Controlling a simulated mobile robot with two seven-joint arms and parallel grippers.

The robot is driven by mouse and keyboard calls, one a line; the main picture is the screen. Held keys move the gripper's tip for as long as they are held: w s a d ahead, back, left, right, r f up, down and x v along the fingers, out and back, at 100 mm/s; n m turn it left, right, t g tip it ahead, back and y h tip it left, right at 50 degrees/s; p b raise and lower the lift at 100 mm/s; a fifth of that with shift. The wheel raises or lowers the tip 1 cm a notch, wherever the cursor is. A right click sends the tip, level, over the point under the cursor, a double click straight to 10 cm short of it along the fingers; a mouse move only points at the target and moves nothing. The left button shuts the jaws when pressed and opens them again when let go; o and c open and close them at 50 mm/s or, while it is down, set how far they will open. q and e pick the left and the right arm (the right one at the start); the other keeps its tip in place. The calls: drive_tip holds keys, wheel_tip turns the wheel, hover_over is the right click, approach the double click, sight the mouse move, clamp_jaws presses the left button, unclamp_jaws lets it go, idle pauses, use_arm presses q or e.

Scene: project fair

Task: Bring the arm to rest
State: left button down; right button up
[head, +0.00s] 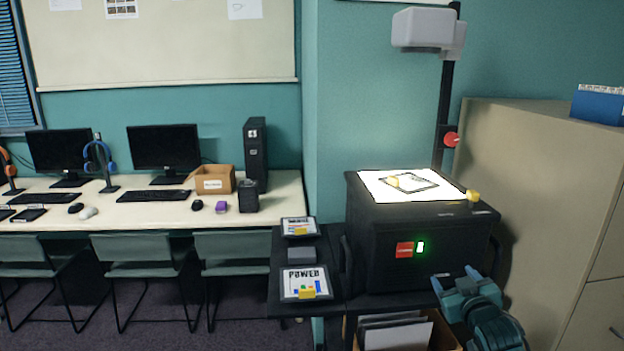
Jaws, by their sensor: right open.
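My right gripper (454,279) is at the lower right, in front of the black overhead projector (375,225). Its teal fingers are apart, with nothing seen between them. It is below and to the right of the projector's red switch (404,250) and the lit green light (420,247). Whether it touches the projector's front cannot be told. My left gripper is not in view.
The projector's stage (375,190) glows white, with a dark-framed sheet and a yellow piece on it. The projector post (445,110) rises behind. A beige cabinet (560,180) stands close on the right. Two cards lie on a dark side shelf (335,270).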

drive_tip(key=s+a+f+g+y, duration=0.1)
drive_tip(key=s+a+f, duration=0.4)
drive_tip(key=s+f, duration=0.25)
drive_tip(key=s+a+f+g+y, duration=0.1)
drive_tip(key=s+a+f+g, duration=0.1)
drive_tip(key=s+a+f, duration=0.45)
drive_tip(key=s+a+f+g+y, duration=0.1)
drive_tip(key=s+a+f, duration=0.1)
drive_tip(key=s, duration=0.8)
drive_tip(key=s+a+f+g+y, duration=0.1)
drive_tip(key=s+a+f, duration=0.2)
drive_tip(key=s, duration=0.8)
drive_tip(key=shift+s+a+g, duration=0.3)
drive_tip(key=shift+a, duration=0.2)
drive_tip(key=shift+w+d, duration=0.1)
drive_tip(key=shift+c, duration=0.2)
